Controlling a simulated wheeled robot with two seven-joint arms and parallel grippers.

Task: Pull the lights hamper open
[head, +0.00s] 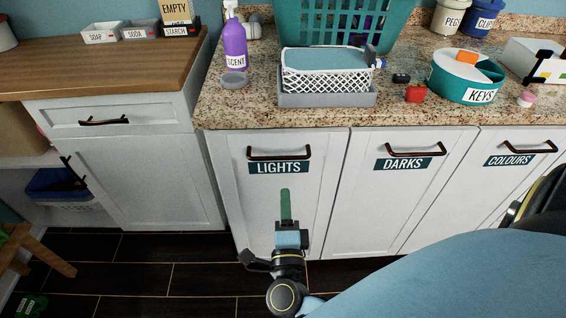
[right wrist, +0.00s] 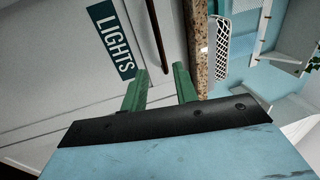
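The lights hamper (head: 275,200) is a white panelled front with a dark "LIGHTS" label (head: 278,167) and a dark bar handle (head: 279,153) above it. It looks closed, level with the fronts beside it. My right gripper (head: 286,192) is in front of this panel, below the label. In the right wrist view, its two green fingers (right wrist: 160,76) are spread with nothing between them. The handle (right wrist: 157,35) lies beyond the fingertips there, roughly in line with the gap, and the label (right wrist: 111,40) is to its left. My left gripper is not in view.
The darks front (head: 385,210) and colours front (head: 485,185) stand to the right, both closed. The granite counter (head: 410,112) overhangs the handles and holds a white basket (head: 327,80), a purple bottle (head: 235,45) and a teal keys tub (head: 465,80). Dark floor tiles lie below.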

